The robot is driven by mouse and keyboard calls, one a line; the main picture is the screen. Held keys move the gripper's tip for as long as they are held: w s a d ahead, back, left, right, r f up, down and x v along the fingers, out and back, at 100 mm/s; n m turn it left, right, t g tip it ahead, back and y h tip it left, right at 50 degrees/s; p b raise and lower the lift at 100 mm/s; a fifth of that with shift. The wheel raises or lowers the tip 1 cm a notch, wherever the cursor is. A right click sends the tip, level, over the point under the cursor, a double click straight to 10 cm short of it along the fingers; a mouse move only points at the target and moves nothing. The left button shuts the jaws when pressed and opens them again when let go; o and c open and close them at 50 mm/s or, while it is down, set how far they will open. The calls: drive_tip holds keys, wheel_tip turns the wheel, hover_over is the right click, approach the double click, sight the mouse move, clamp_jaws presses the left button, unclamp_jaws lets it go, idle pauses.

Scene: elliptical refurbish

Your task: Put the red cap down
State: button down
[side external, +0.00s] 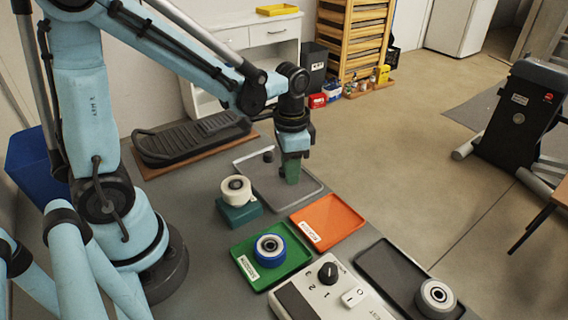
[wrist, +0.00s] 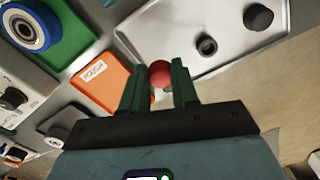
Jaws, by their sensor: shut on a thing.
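My gripper (side external: 291,180) points down over the pale-rimmed grey tray (side external: 310,194) in the side view. In the wrist view its two green fingers (wrist: 158,84) are shut on the round red cap (wrist: 159,72), which shows between their tips. The cap is hidden in the side view. The same tray (wrist: 180,22) fills the upper right of the wrist view, with a dark cap (wrist: 258,17) and a small dark ring (wrist: 207,45) on it. I cannot tell whether the red cap touches the tray.
An orange tray (side external: 330,222) and a green tray (side external: 288,258) holding a blue-rimmed wheel (side external: 270,248) lie in front. A cream wheel on a teal block (side external: 239,213) stands left. A control box (side external: 322,302) and a dark tray with a grey wheel (side external: 436,296) are nearest the camera.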

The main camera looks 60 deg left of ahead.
sight(290, 192)
drive_tip(key=shift+a+f, duration=0.1)
drive_tip(key=shift+f, duration=1.95)
drive_tip(key=shift+f, duration=0.1)
drive_tip(key=c, duration=1.1)
unclamp_jaws()
drive_tip(key=shift+c, duration=0.2)
wheel_tip(290, 192, up, 12)
drive_tip(key=shift+r, duration=0.1)
drive_tip(key=s+n+t, duration=0.1)
drive_tip(key=t, duration=0.1)
drive_tip(key=s+n+t, duration=0.1)
drive_tip(key=n+t, duration=0.1)
drive_tip(key=s+r+n+t, duration=0.1)
drive_tip(key=s+t, duration=0.1)
drive_tip(key=t, duration=0.1)
drive_tip(key=shift+d+n, duration=0.3)
drive_tip(key=shift+d, duration=0.05)
